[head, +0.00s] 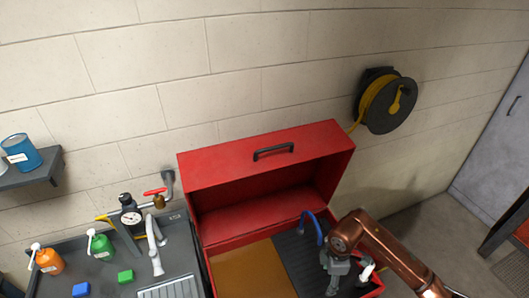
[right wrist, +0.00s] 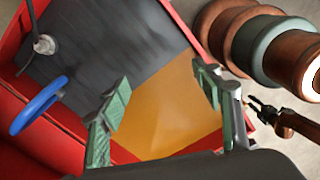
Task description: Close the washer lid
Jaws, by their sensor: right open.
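The red washer (head: 205,258) stands in the middle of the head view. Its lid (head: 220,171) is raised, leaning back near the wall, with a black handle (head: 273,151) on its upper face. The tub is open, with a dark grey panel (head: 290,251) and an amber area (head: 245,272) inside. My right gripper (head: 338,268) is over the right side of the open tub. In the right wrist view its green fingers (right wrist: 161,82) are apart with nothing between them, above the amber area (right wrist: 178,110). The handle and lid do not clearly show there.
A blue curved part (head: 312,226) rises inside the washer near my right gripper. A sink (head: 170,288) with a faucet, gauge and bottles stands to the left. A hose reel (head: 386,104) hangs on the wall. Floor is clear at the right.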

